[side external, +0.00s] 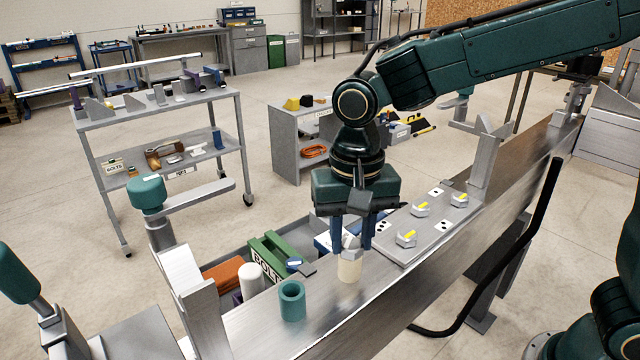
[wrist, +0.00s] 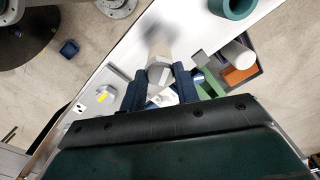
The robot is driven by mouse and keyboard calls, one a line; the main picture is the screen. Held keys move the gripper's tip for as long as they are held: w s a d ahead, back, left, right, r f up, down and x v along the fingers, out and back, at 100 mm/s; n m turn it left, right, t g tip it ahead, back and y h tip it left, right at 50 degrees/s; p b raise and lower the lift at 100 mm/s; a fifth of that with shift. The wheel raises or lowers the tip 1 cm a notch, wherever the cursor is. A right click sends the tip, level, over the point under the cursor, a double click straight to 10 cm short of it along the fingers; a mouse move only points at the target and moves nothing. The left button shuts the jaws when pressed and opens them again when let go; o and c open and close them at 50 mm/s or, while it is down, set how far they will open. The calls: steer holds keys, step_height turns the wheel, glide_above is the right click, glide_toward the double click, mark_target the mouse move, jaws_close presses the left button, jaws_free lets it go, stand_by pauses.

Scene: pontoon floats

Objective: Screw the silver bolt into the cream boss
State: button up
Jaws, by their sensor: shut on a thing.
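The cream boss (side external: 349,270) stands upright on the grey metal bench beam. The silver bolt (side external: 351,244) has a hex head and sits directly above the boss, in line with it. My gripper (side external: 352,250) points down and its blue fingers are shut on the bolt's head. In the wrist view, the bolt's head (wrist: 160,76) lies between the two fingertips of my gripper (wrist: 161,86). The bolt's shank is hidden, so I cannot tell how deep it sits in the boss.
A teal hollow cylinder (side external: 292,301) stands left of the boss. A plate (side external: 443,207) with several yellow-marked hex bolts lies to the right. Behind the beam, a tray holds a green crate (side external: 275,252), an orange block (side external: 223,275) and a white cylinder (side external: 251,279).

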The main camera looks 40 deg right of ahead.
steer(key=o, duration=0.8)
steer(key=n, duration=0.8)
steer(key=shift+n, duration=2)
